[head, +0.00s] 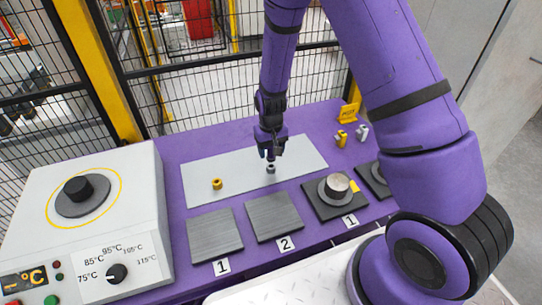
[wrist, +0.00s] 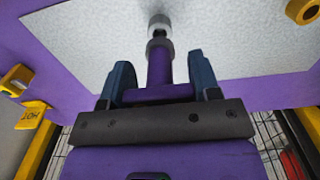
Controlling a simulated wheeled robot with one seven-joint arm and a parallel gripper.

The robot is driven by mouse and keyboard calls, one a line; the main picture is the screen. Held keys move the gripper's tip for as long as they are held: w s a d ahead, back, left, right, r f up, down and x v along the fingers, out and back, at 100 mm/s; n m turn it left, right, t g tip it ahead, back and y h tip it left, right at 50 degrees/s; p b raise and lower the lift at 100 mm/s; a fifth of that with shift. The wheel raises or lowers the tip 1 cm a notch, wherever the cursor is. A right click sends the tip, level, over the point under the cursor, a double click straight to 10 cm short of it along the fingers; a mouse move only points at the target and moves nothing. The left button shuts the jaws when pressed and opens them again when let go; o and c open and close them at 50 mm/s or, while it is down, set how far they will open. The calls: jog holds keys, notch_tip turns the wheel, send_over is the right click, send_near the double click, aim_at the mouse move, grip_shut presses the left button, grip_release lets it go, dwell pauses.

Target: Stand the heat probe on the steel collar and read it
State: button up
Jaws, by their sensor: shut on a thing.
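My gripper (head: 270,150) points down over the pale plate and is shut on the heat probe. In the wrist view the probe (wrist: 159,68) is a purple stem with a crossbar and a dark grey end, between the two dark blue fingers (wrist: 162,82). The small grey steel collar (head: 270,169) sits on the pale plate directly under the probe. It also shows in the wrist view (wrist: 160,24), just beyond the probe's end. I cannot tell whether they touch. A brass-coloured collar (head: 217,184) sits to the left on the plate (head: 200,165).
The white heater box (head: 135,195) with dials and a °C display (head: 23,281) stands at left. Dark pads 1 (head: 214,235) and 2 (head: 273,215) lie in front. A round-topped fixture (head: 336,186), small clips (head: 341,138) and a yellow sign (head: 348,113) are at right. Mesh fencing stands behind.

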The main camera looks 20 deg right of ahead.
aim_at(271, 156)
jog(key=shift+w+f, duration=0.15)
jog(key=shift+f, duration=0.75)
jog(key=shift+w+f, duration=0.1)
jog(key=shift+f, duration=0.8)
jog(key=shift+f, duration=0.1)
jog(key=o, duration=1)
